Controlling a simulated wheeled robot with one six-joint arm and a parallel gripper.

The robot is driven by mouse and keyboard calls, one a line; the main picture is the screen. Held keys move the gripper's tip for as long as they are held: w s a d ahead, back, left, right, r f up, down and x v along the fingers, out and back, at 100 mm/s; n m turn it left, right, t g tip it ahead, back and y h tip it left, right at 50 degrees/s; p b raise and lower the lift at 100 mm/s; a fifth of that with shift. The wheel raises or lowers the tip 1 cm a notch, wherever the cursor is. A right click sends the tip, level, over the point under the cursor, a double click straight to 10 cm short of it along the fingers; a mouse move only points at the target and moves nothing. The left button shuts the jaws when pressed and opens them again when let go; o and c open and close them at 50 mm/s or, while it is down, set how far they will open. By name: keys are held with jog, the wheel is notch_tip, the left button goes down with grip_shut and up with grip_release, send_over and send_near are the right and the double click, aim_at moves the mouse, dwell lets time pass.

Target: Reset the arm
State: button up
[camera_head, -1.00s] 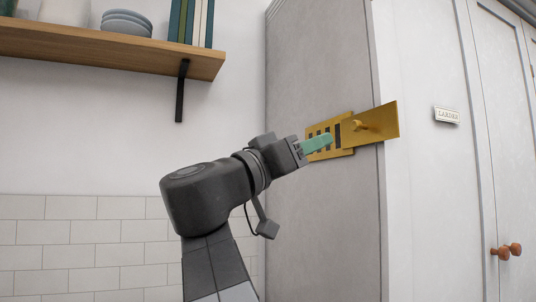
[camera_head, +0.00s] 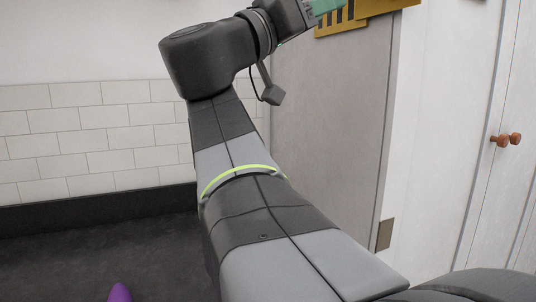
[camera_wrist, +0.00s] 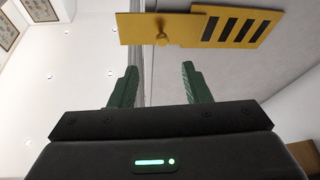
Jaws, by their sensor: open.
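My gripper (camera_wrist: 156,88) shows in the wrist view with its two green fingers spread apart and nothing between them. In the head view only a green finger (camera_head: 326,6) shows at the top edge, in front of a yellow plate (camera_head: 352,18) on the grey cabinet side. In the wrist view the yellow plate (camera_wrist: 180,31) lies beyond the fingertips, with a small knob (camera_wrist: 161,39) and dark slots. The fingers look apart from it. My arm reaches up from the lower right of the head view.
The grey cabinet side (camera_head: 335,130) stands to the right of my arm. White doors with reddish-brown knobs (camera_head: 506,139) are farther right. A tiled wall (camera_head: 90,130) is behind at left, above dark floor. A purple tip (camera_head: 120,292) shows at the bottom edge.

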jog(key=p+x, duration=0.2)
jog(key=x, duration=1)
jog(key=shift+w+d+r+p, duration=0.15)
jog(key=shift+d+p, duration=0.15)
jog(key=shift+p, duration=0.1)
